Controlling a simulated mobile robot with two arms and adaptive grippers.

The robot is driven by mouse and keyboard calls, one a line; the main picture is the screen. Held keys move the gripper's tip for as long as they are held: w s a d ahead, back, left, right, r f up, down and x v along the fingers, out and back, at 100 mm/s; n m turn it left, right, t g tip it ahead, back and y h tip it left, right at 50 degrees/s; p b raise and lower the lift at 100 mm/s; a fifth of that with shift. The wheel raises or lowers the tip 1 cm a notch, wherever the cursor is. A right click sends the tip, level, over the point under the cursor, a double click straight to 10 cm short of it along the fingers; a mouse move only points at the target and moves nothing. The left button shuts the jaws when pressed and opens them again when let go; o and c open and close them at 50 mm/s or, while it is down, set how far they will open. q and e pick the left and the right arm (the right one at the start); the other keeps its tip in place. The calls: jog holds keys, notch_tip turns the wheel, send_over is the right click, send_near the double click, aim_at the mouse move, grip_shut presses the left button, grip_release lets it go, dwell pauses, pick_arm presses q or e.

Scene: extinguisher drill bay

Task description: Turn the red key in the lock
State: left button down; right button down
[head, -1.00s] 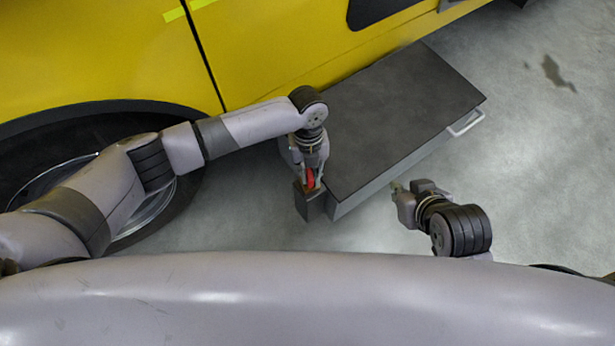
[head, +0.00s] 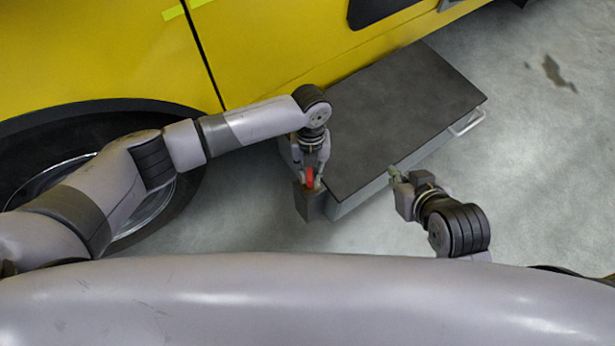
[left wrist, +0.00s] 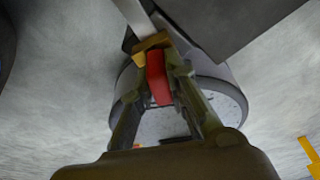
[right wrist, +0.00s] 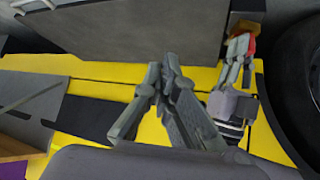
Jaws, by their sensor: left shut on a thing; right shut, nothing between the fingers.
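The red key (head: 310,178) stands at the brass-coloured top of a dark grey lock block (head: 310,207) beside the near corner of the grey step. My left gripper (head: 309,181) is shut on the red key from above. In the left wrist view the red key (left wrist: 158,80) sits between the fingertips, against the brass lock face (left wrist: 151,42). How deep the key sits is hidden. My right gripper (head: 393,174) is shut and empty, off the step's front edge. The right wrist view also shows the red key (right wrist: 250,47) in my left gripper.
The dark grey step (head: 400,110) juts out from the yellow vehicle (head: 110,50), with a light handle (head: 467,124) on its right end. A wheel (head: 150,205) lies behind my left arm. The concrete floor (head: 540,190) at the right is clear.

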pick_arm(q)
jog(key=shift+m, duration=0.6)
pick_arm(e)
jog(key=shift+w+a+r+t, duration=0.3)
jog(key=shift+w+r+t, duration=0.35)
jog(key=shift+w, duration=0.3)
pick_arm(q)
jog(key=shift+m+b, duration=0.3)
pick_arm(e)
jog(key=shift+w+a+r, duration=0.1)
jog(key=shift+w+r, duration=0.1)
pick_arm(q)
jog(key=shift+m+y, duration=0.3)
jog(key=shift+m, duration=0.4)
jog(key=shift+m+b, duration=0.55)
jog(key=shift+m, duration=0.75)
jog(key=shift+d+m+t+y+b, duration=0.1)
jog(key=shift+m+t+y+b, duration=0.35)
jog(key=shift+m, duration=1.65)
jog(key=shift+m+y, duration=0.25)
jog(key=shift+m, duration=0.85)
pick_arm(e)
jog(key=w+a+r+t+y, duration=0.2)
jog(key=w+r+t, duration=0.3)
jog(key=r, duration=0.3)
jog(key=shift+w+a+r+t, duration=0.2)
jog(key=shift+a+t, duration=0.1)
jog(key=shift+t, duration=0.15)
